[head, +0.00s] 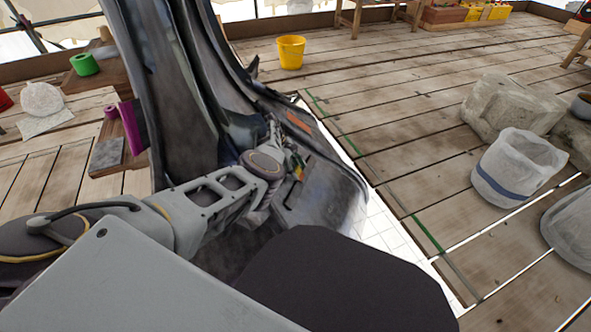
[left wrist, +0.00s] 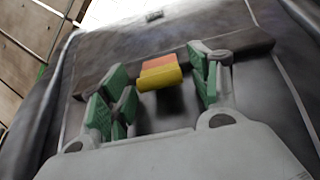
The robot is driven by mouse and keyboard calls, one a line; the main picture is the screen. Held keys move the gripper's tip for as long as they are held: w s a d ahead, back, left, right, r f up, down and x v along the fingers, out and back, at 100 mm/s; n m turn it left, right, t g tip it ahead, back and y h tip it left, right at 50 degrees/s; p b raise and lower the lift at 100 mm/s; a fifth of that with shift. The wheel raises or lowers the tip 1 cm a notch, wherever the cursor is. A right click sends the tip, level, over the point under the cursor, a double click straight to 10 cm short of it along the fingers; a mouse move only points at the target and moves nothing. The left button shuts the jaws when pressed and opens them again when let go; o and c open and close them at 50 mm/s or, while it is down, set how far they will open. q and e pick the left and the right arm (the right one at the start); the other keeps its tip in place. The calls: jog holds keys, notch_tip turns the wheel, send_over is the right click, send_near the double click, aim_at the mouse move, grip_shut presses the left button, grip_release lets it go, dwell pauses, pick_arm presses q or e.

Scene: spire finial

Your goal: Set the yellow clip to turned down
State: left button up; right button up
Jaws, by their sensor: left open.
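The yellow clip (left wrist: 160,79) shows in the left wrist view, with an orange part (left wrist: 158,63) against its upper side. It sits at a dark bar (left wrist: 255,45) on a grey, curved surface. My left gripper (left wrist: 160,92) is open, its green-padded fingers on either side of the clip, with visible gaps to both. I cannot tell how far the fingertips are from it in depth. In the head view my left gripper (head: 287,160) is at the lower part of the tall dark spire; a small yellow and orange patch (head: 299,172) shows there, mostly hidden. My right gripper is not in view.
The dark spire (head: 185,90) fills the middle left. A yellow bucket (head: 291,52) stands behind it. A pale bucket with a blue band (head: 517,168) and stone blocks (head: 510,105) stand at right. The plank floor between is mostly clear.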

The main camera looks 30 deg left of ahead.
pick_arm(q)
jog(key=shift+r, duration=0.1)
jog(key=shift+v, duration=5.9)
jog(key=shift+c, duration=0.2)
